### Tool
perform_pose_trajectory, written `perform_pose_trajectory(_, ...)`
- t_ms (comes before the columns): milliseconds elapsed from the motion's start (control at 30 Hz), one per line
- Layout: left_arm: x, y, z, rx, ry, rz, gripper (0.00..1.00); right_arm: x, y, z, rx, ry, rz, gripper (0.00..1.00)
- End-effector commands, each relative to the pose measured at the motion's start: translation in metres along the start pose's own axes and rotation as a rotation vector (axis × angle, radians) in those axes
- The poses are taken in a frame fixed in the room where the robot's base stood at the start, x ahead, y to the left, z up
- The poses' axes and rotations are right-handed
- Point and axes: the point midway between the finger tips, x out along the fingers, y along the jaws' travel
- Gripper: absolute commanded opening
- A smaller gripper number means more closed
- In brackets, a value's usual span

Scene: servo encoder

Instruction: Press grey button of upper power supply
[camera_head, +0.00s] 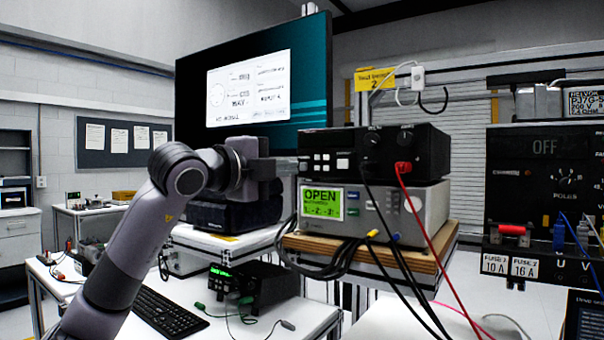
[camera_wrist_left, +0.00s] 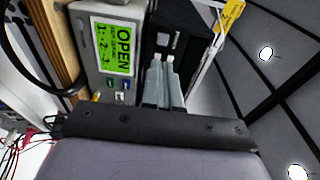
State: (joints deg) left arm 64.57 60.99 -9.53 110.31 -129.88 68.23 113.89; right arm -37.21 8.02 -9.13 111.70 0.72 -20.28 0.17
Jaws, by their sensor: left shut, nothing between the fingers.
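The upper power supply (camera_head: 421,154) is a black box with knobs on its front, stacked on a grey unit (camera_head: 428,211) with a green display reading OPEN. It also shows in the left wrist view (camera_wrist_left: 196,18). Small pale buttons (camera_head: 321,168) sit at the left of its front; I cannot tell for certain which is the grey button. My left gripper (camera_head: 304,165) is shut and empty, its fingertips at the left part of that front. In the left wrist view the fingertips (camera_wrist_left: 160,66) are close below a pale button (camera_wrist_left: 162,40); contact is unclear. My right gripper is out of view.
Red and black cables (camera_head: 424,232) hang before the stack. A wooden shelf (camera_head: 430,262) carries it. A monitor (camera_head: 300,70) stands behind my left arm. A fuse panel (camera_head: 545,200) is at the right, and a keyboard (camera_head: 165,312) lies below.

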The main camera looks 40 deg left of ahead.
Motion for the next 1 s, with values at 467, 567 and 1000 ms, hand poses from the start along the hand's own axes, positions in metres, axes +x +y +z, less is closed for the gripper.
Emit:
perform_pose_trajectory(467, -0.046, 0.0, -0.005, 0.001, -0.001, -0.003, 0.0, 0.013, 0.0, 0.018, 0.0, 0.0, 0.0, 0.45)
perform_pose_trajectory(567, -0.05, 0.0, -0.006, 0.0, 0.0, -0.001, 0.0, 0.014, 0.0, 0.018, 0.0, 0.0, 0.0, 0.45)
perform_pose_trajectory(1000, -0.05, 0.0, -0.006, 0.001, 0.0, 0.0, 0.0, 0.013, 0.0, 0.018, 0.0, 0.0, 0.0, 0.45)
